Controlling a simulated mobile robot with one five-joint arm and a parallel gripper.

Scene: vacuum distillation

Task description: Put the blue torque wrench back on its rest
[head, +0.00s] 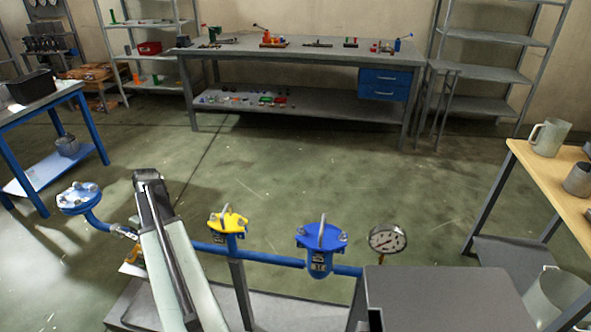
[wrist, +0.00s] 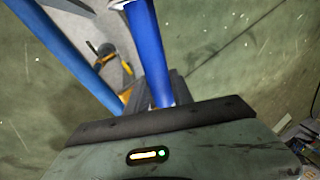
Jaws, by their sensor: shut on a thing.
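In the wrist view my gripper (wrist: 172,88) has its dark jaws closed around a bright blue bar, which I take to be the blue torque wrench (wrist: 148,50). The bar runs up and away from the jaws to the top edge, with a pale grey part at its far end. A second blue bar, apparently the pipe (wrist: 62,45), runs beside it on the left. In the head view my raised arm hides my gripper and most of what it holds. The wrench's rest cannot be made out clearly in either view.
The blue pipe (head: 275,257) carries a blue flange (head: 78,197), a yellow valve (head: 229,222), a blue valve (head: 321,238) and a gauge (head: 387,239). A wooden-topped table (head: 550,181) stands at right, a grey workbench (head: 340,52) at the back. Open floor lies between.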

